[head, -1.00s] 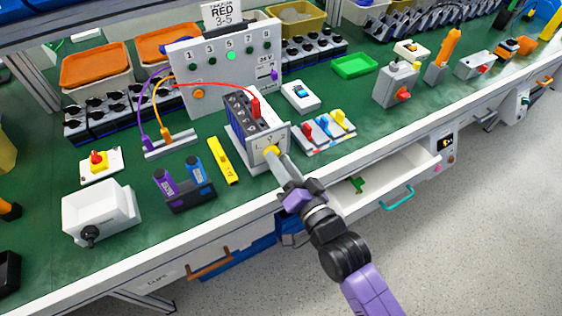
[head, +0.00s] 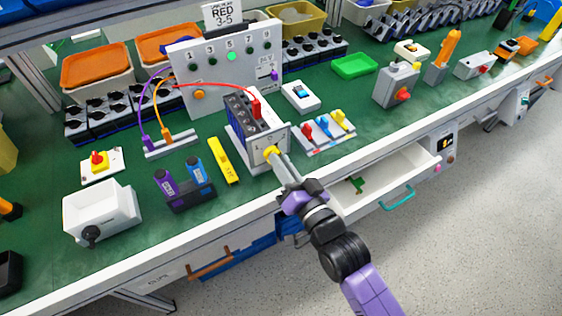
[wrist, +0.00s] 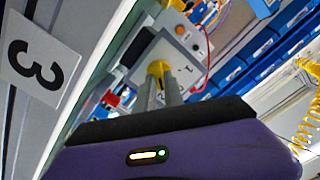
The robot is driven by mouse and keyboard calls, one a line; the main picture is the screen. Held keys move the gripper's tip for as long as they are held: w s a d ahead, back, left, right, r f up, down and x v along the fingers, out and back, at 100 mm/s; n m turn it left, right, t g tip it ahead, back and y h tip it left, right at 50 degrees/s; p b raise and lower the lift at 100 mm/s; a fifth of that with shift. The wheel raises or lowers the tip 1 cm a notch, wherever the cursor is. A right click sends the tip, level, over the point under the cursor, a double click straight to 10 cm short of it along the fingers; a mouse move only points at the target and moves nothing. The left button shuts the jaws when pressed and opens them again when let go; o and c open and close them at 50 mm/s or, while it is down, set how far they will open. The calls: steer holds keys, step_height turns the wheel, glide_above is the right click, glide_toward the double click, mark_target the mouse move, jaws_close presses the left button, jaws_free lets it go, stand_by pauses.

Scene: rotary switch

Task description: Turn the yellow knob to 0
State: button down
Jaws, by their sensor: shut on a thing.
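The yellow knob (head: 270,153) is on the front face of a grey-white switch box (head: 275,143) near the bench's front edge. My gripper (head: 273,158) reaches up to it from the lower right and is shut on the knob. In the wrist view the knob (wrist: 157,70) shows between the two grey fingers of my gripper (wrist: 158,82). Markings show on the box's face around the knob, but most are hidden or too small to read. I cannot tell which mark the knob points at.
A red cable runs from the box's top to the white panel (head: 200,75) behind. A yellow block (head: 223,160) lies left of the box. A rack of coloured levers (head: 325,130) stands to its right. An open drawer (head: 385,180) juts out at the lower right.

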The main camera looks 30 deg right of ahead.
steer(key=n, duration=0.4)
steer(key=shift+p, duration=0.35)
steer(key=shift+a+n, duration=0.1)
steer(key=shift+n, duration=1.4)
steer(key=c, duration=1.4)
jaws_free()
steer(key=shift+c, duration=0.2)
steer(key=s, duration=0.8)
